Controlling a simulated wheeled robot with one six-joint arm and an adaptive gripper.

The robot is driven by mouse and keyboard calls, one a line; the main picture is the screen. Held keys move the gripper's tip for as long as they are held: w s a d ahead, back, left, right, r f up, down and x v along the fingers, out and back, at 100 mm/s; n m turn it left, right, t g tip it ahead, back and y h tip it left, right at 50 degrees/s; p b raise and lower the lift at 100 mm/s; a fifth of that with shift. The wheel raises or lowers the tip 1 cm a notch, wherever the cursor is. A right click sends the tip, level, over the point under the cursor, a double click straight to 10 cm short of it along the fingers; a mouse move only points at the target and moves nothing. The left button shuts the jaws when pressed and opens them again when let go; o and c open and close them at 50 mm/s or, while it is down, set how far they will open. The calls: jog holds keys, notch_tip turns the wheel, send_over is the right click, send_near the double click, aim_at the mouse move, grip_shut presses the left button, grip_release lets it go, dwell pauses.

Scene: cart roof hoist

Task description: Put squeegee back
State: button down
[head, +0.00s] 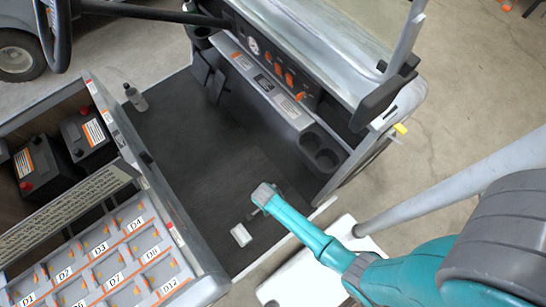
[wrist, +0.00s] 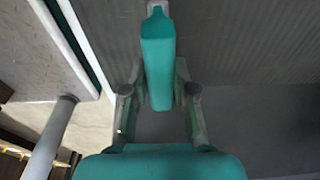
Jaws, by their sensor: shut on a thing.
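In the wrist view my gripper (wrist: 158,72) has its two grey fingers on either side of a long teal piece with a pale tip, which I take to be the squeegee (wrist: 157,45). The fingers are shut on it, and it points away from my palm. In the head view my teal arm reaches in from the lower right over the cart's dark floor mat (head: 185,150). A slim teal length with a grey end shows there; I cannot clearly separate gripper from squeegee. The squeegee's holder cannot be made out.
The cart's dashboard (head: 270,75) lies beyond the mat, with cup holders (head: 322,150). A labelled drawer tray (head: 110,262) and batteries (head: 85,135) are at left. A grey post (head: 455,188) slants at right.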

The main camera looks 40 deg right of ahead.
jog(key=shift+f, duration=2.05)
jog(key=c, duration=0.9)
grip_release()
jog(key=shift+c, duration=0.2)
jog(key=r, duration=0.4)
jog(key=a+r, duration=0.1)
jog(key=r, duration=0.7)
jog(key=shift+a, duration=0.4)
jog(key=shift+s, duration=0.1)
